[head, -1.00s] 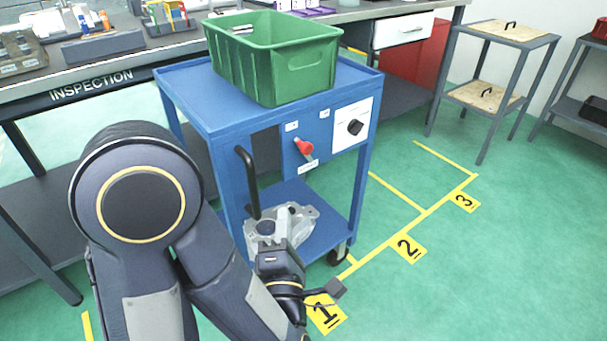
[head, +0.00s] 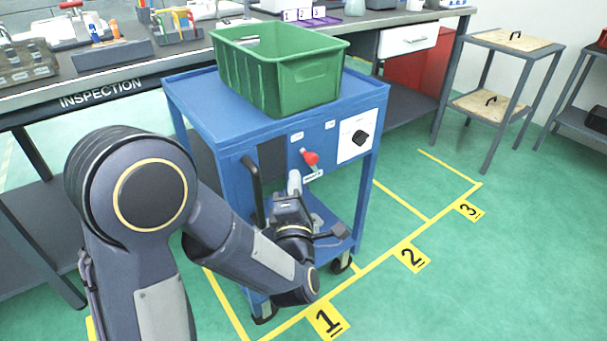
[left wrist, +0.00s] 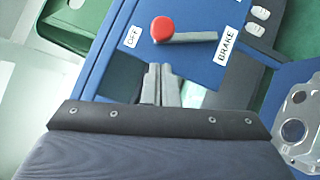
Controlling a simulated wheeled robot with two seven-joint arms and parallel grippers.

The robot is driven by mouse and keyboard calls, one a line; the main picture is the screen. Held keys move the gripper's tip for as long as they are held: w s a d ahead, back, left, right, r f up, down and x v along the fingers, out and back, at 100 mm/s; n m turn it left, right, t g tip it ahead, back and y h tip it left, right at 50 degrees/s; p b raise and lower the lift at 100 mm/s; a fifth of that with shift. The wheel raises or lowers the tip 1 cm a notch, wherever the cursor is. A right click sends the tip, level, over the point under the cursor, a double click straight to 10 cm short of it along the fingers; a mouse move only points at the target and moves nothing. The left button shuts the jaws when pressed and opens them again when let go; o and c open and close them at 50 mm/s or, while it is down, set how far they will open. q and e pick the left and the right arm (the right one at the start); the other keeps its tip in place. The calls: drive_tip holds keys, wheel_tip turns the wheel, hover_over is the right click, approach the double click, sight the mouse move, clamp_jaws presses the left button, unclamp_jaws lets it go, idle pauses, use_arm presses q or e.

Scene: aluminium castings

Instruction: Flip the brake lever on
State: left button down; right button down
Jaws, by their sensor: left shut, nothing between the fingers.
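The brake lever (head: 311,157) has a red knob and a short grey arm. My left gripper (head: 294,178) is shut and empty, just below the lever in the head view. Its fingertips (left wrist: 160,68) appear apart from the knob. My right gripper is not in view.
A green bin (head: 265,80) stands on the cart top. A black handle (head: 252,186) rises left of my gripper. A metal casting (left wrist: 300,118) shows beside the cart panel. Floor to the right is clear.

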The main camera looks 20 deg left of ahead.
sight(308, 159)
use_arm(q)
drive_tip(key=shift+w+d+r, duration=0.2)
drive_tip(key=shift+w+d, duration=0.15)
drive_tip(key=shift+w, duration=0.15)
drive_tip(key=shift+w+d+r, duration=0.2)
drive_tip(key=shift+w+d, duration=0.1)
drive_tip(key=shift+w, duration=0.2)
drive_tip(key=shift+r, duration=0.1)
drive_tip(key=shift+w+d+r+m+g+h+p, duration=0.2)
drive_tip(key=shift+r+m+p, duration=0.25)
drive_tip(key=shift+p, duration=0.3)
drive_tip(key=shift+w+d+r+m+g+h+p, duration=0.1)
drive_tip(key=shift+w+d+r+m+g+p, duration=0.2)
drive_tip(key=shift+m+p, duration=0.35)
drive_tip(key=w+d+r+m+g+p, duration=0.2)
drive_tip(key=w+m+g+p, duration=0.3)
drive_tip(key=p, duration=0.8)
drive_tip(key=shift+d+m, duration=0.4)
drive_tip(key=shift+d, duration=0.5)
drive_tip(key=shift+w+d, duration=0.1)
drive_tip(key=shift+w, duration=0.05)
drive_tip(key=shift+r+p, duration=0.1)
drive_tip(key=shift+p, duration=0.2)
